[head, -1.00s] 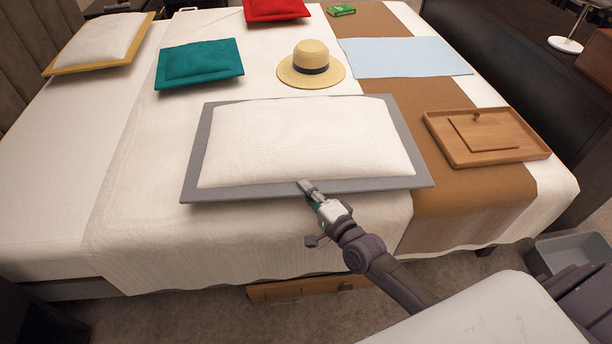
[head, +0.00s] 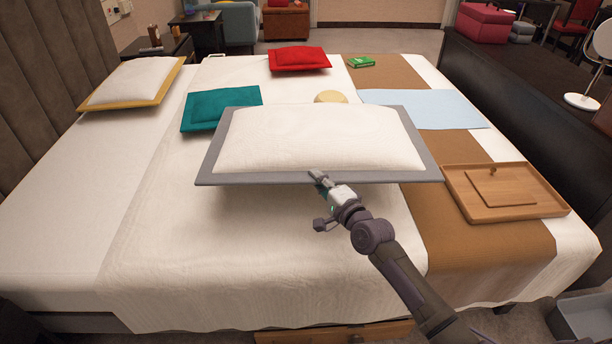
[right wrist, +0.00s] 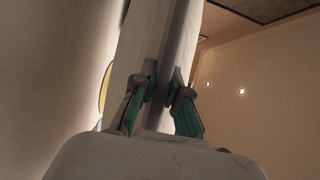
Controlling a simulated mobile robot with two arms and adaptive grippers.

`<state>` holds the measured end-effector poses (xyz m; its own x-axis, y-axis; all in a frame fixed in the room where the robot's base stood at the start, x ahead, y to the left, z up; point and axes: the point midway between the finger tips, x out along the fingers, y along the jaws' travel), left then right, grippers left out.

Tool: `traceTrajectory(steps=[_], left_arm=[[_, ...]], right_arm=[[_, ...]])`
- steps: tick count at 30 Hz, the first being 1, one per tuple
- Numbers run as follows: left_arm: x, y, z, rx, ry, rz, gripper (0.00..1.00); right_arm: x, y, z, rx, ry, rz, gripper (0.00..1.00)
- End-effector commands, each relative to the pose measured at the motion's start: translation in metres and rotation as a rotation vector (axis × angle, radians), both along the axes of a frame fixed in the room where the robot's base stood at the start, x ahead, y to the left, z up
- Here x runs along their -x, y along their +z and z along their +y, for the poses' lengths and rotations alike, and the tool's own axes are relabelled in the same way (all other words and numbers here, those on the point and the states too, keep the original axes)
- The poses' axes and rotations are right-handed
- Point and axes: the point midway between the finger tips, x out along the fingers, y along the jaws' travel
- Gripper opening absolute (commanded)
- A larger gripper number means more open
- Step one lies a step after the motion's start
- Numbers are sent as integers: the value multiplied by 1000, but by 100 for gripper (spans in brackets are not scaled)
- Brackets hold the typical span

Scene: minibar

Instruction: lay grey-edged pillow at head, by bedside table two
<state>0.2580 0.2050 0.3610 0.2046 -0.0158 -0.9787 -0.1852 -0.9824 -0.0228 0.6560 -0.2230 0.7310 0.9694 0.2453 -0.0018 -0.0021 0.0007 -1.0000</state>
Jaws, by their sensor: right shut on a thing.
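The grey-edged pillow (head: 318,140), white with a flat grey border, is held up above the bed in the head view. My right gripper (head: 320,180) is shut on the near grey edge. In the right wrist view, the teal fingers of the right gripper (right wrist: 162,100) pinch the grey border of the pillow (right wrist: 181,45). A dark bedside table (head: 160,50) stands beyond the bed's far left corner, by the headboard (head: 45,85); I cannot tell whether it is table two. My left gripper is not in view.
On the bed (head: 90,190) lie a yellow-edged pillow (head: 133,80), a teal pillow (head: 222,107), a red pillow (head: 299,58), a straw hat (head: 331,97) mostly hidden behind the held pillow, a blue cloth (head: 425,108) and a wooden tray (head: 505,190). The near left bed is clear.

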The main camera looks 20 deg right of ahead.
Motion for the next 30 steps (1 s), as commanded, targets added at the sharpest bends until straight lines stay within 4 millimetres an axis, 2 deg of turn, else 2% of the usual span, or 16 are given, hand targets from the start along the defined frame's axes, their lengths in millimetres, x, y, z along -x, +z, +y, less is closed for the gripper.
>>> traceTrajectory(steps=[4,8,11,13,16,21,27,29,30], left_arm=[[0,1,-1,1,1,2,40],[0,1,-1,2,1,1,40],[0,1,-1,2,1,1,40],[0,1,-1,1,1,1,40],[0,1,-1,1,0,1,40],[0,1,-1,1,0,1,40],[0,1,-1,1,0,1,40],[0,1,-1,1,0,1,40],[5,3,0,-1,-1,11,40]], right_arm=[[-4,6,0,1,0,-8,0],[8,5,14,-5,12,-9,0],[32,6,37,-14,24,-13,0],[57,10,54,-22,24,-18,0],[95,22,67,-28,-6,-27,0],[145,43,61,-26,-100,-25,0],[188,64,37,-8,-225,-12,0],[200,70,29,1,-264,-4,0],[200,80,31,4,-252,-6,0]])
